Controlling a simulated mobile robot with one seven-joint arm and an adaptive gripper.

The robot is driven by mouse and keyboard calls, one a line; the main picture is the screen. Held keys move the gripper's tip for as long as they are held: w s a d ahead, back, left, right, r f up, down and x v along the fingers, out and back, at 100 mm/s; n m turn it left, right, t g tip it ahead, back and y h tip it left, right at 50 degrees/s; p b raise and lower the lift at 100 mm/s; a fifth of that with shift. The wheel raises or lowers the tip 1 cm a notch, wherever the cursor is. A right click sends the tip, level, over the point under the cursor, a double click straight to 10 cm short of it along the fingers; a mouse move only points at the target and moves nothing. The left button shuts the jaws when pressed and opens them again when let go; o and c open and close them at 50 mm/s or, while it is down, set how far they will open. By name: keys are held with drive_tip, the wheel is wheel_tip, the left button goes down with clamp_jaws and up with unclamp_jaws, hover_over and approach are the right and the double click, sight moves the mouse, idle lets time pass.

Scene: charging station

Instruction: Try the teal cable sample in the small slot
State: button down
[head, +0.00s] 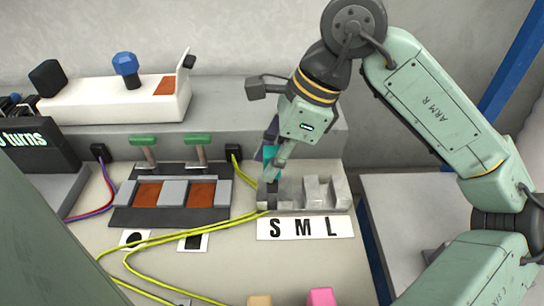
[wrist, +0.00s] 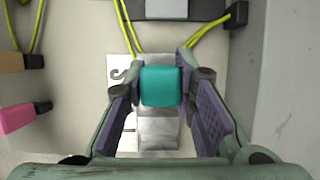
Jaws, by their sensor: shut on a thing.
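The teal cable sample (wrist: 161,86) is between my fingertips in the wrist view, and a bit of teal (head: 268,153) shows at my fingers in the head view. My gripper (head: 272,168) points down, shut on the sample, at the left end of the grey slotted block (head: 310,208). The block stands behind a white label (head: 305,229) reading S, M, L, and my gripper is over the S end. The sample's lower end is hidden, so I cannot tell whether it is inside the small slot. The block also shows beneath the sample in the wrist view (wrist: 158,132).
A pink block (head: 320,297) and a tan block (head: 260,300) lie at the front edge. Yellow cables (head: 185,236) cross the bench left of the label. A dark fixture (head: 172,216) with green-handled levers stands left of the slotted block. A grey ledge runs behind.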

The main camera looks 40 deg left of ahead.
drive_tip(key=shift+f+b, duration=0.4)
drive_tip(key=shift+f, duration=0.1)
drive_tip(key=shift+r, duration=0.15)
drive_tip(key=shift+r, duration=0.5)
drive_tip(key=shift+b, duration=0.35)
idle(1.8)
drive_tip(key=shift+f+b, duration=0.65)
drive_tip(key=shift+f, duration=0.05)
drive_tip(key=c, duration=1.2)
unclamp_jaws()
drive_tip(key=shift+c, duration=0.2)
drive_tip(key=shift+r, duration=0.1)
